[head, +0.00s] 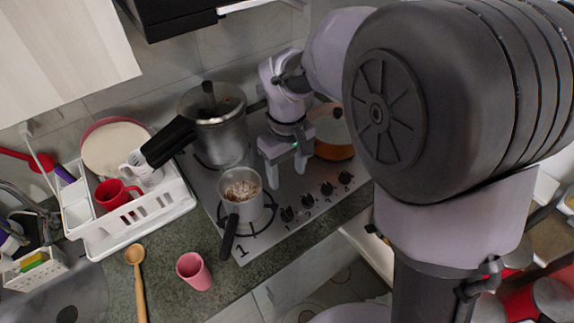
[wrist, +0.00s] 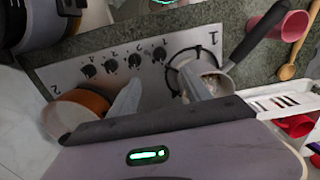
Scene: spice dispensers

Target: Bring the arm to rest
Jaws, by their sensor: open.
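My gripper (head: 286,170) hangs over the stove, its two fingers pointing down and apart, with nothing between them. In the head view it is just right of a small saucepan (head: 243,205) with food in it, and left of an orange pan (head: 333,140). In the wrist view my gripper (wrist: 160,95) shows two separate fingers above the stove top, one over the saucepan (wrist: 212,88) and the other near the orange pan (wrist: 85,105). My upper arm covers the right part of the head view.
A large lidded pot (head: 222,140) stands behind the saucepan. Stove knobs (head: 306,202) line the stove's front edge. On the left are a white dish rack (head: 135,225), a pink cup (head: 193,271) and a wooden spoon (head: 138,280). A cabinet (head: 60,60) hangs at upper left.

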